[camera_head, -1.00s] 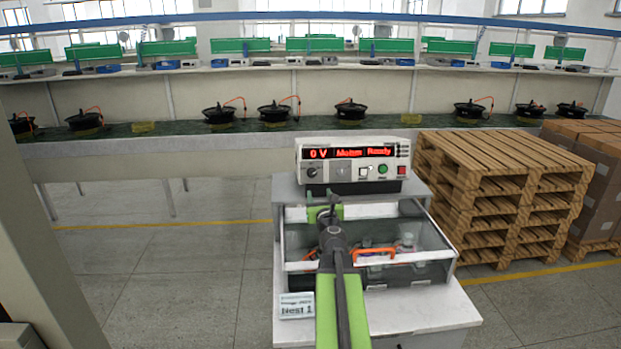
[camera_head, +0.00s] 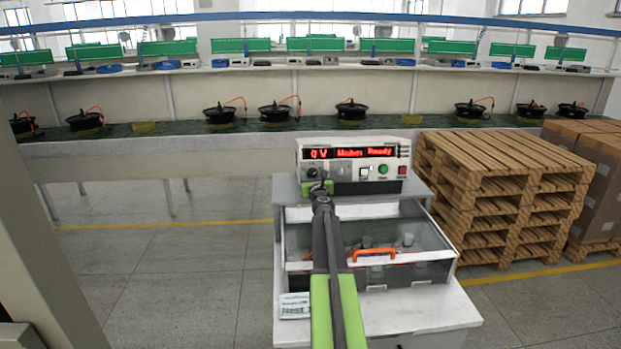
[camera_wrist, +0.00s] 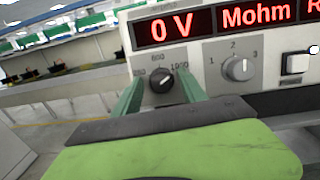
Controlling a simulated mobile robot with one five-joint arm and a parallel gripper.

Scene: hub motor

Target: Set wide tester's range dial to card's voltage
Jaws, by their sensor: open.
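The wide tester (camera_head: 352,163) stands on a shelf above a clear-covered fixture, with a red display reading 0 V, Mohm and Ready. Contact cannot be told. A card (camera_head: 294,305) lies on the bench, its text too blurred to read.
A grey knob (camera_wrist: 238,68) marked 1, 2, 3 is right of the dial, then a white button (camera_wrist: 297,63). Green (camera_head: 383,169) and red (camera_head: 402,170) buttons sit farther right. The orange-handled clear cover (camera_head: 374,255) is under my arm. Pallets (camera_head: 505,190) stand at right.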

